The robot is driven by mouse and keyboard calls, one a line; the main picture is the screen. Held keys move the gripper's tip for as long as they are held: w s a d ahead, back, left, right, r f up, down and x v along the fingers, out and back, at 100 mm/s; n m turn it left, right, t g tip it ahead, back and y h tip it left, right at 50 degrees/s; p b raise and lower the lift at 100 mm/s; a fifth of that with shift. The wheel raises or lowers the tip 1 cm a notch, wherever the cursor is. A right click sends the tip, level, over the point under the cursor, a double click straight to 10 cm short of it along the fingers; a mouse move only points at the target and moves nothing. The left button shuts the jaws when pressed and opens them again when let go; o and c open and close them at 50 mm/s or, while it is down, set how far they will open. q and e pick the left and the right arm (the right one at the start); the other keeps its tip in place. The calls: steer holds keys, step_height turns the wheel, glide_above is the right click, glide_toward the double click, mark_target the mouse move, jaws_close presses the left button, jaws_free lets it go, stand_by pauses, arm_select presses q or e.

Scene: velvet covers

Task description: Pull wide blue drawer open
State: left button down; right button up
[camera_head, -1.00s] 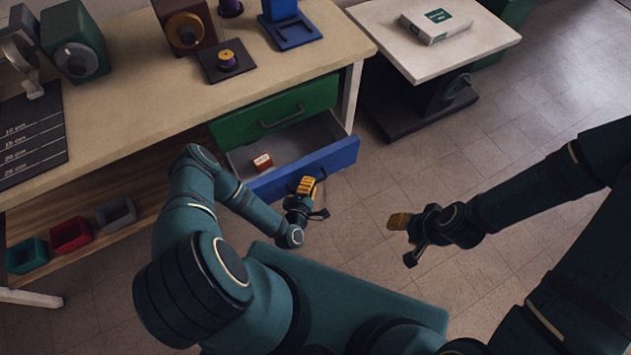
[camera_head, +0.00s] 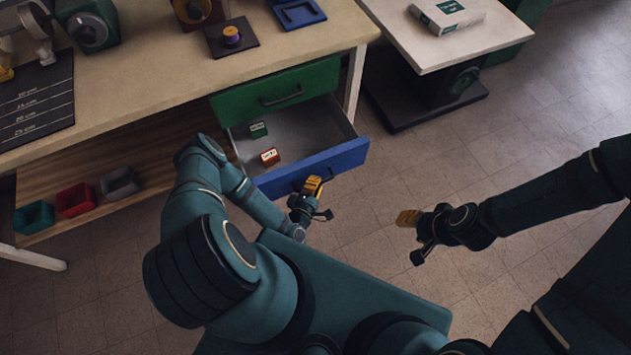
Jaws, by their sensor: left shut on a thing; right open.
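The wide blue drawer (camera_head: 342,157) is pulled out beneath the green drawer (camera_head: 238,103), which is closed. Inside the blue drawer lie a small red box (camera_head: 270,156) and a small green box (camera_head: 258,130), both with pale labels. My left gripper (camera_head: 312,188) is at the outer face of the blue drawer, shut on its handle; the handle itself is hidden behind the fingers. My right gripper (camera_head: 408,218) is open and empty over the floor, to the right of the drawer and apart from it.
The workbench (camera_head: 150,95) carries a spool on a dark pad (camera_head: 232,38) and other items. Red, teal and grey bins (camera_head: 75,200) stand on the lower shelf. A side table (camera_head: 425,52) stands at the right. The floor between the drawer and my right arm is clear.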

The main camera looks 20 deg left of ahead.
arm_select(q)
steer(key=shift+d, duration=0.15)
steer(key=c, duration=1)
jaws_free()
steer(key=s+r, duration=0.1)
steer(key=s, duration=1)
steer(key=shift+s+d+r, duration=0.4)
steer(key=shift+w, duration=0.1)
